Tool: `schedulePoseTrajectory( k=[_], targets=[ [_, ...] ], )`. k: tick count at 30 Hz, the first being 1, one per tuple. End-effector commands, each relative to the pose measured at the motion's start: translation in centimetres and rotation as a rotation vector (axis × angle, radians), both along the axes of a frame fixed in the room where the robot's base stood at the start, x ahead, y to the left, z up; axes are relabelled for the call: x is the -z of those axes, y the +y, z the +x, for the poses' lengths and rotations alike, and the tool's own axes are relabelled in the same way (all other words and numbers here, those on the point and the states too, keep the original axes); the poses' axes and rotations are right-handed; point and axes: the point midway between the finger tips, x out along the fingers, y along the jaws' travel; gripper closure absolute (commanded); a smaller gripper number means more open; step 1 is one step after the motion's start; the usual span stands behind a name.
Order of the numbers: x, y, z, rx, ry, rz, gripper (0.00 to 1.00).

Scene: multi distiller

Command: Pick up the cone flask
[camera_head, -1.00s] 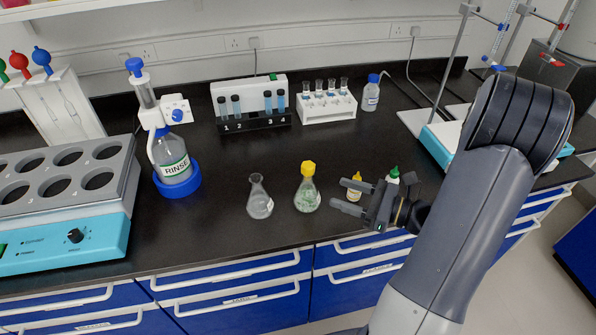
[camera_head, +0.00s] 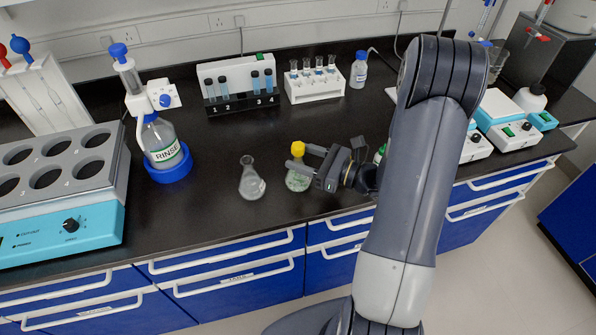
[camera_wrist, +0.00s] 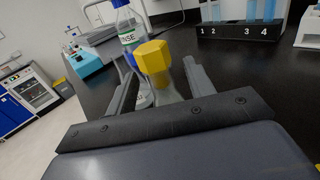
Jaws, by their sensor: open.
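Two cone-shaped flasks stand upright on the black bench. One is clear and uncapped (camera_head: 252,182); the other, to its right, has a yellow cap (camera_head: 298,148) and greenish contents (camera_head: 297,181). My gripper (camera_head: 297,157) is open and reaches in from the right at the capped flask, just below its cap. In the wrist view the yellow cap (camera_wrist: 153,57) lies between the two fingers (camera_wrist: 160,80), close to the palm camera. I cannot tell whether a finger touches the glass. The fingers hide part of the capped flask's neck in the head view.
The rinse bottle (camera_head: 162,145) in its blue base stands to the left, beside the grey block with round holes (camera_head: 62,165). The tube rack (camera_head: 243,108) and white vial rack (camera_head: 315,90) stand behind. The bench's front edge is near. Small bottles by my arm are mostly hidden.

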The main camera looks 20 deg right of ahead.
Motion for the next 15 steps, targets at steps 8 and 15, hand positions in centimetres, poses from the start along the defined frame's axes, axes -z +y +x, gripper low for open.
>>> schedulePoseTrajectory(
  k=[8,15],
  targets=[
    [0.04,1.07,0.93,0.001,0.0,0.0,0.49],
    [0.04,1.04,0.91,0.001,0.0,0.0,0.57]
  ],
)
